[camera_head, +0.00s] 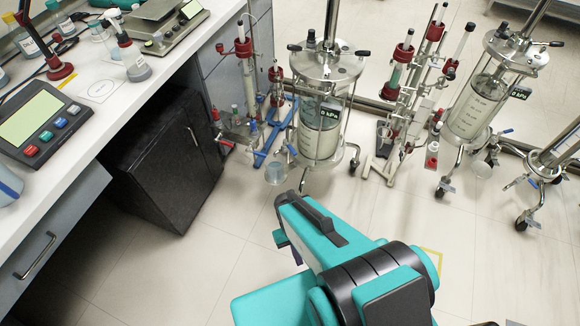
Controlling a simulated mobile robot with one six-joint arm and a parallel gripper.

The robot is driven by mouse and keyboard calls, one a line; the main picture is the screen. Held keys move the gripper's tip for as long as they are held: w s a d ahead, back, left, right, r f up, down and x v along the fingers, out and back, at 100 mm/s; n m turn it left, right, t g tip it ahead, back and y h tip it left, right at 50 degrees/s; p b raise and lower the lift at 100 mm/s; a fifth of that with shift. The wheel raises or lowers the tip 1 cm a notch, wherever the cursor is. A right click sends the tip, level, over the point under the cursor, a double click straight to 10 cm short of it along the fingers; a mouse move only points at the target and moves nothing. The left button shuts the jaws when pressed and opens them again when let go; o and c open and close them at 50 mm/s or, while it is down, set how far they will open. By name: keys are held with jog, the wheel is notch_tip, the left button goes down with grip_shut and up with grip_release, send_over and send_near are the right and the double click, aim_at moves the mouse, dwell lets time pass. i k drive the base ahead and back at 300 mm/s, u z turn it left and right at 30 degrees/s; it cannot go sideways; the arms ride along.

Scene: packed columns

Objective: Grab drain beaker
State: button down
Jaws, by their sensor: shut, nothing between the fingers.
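A small clear beaker (276,173) with some liquid stands low beneath the outlet side of the middle glass column (320,125), just left of its wheeled stand. The pictures do not mark which one is the drain beaker. My teal and black arm reaches in from the bottom centre, and its front end lies below and a little right of the left beaker in the picture. I cannot make out my gripper's fingers; they are hidden behind the arm or out of view.
A white bench (130,85) with a scale (165,22) and a controller (43,122) runs along the left, above a black cabinet (168,150). Racks with red clamps (402,55) stand between the columns. A third wheeled column (555,155) stands at right. The front floor (150,270) is clear.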

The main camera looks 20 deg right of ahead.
aim_at(274, 169)
jog(key=u, duration=0.2)
jog(key=k, duration=1.4)
jog(key=u, duration=0.95)
jog(key=i, duration=1.9)
jog(key=z, duration=0.2)
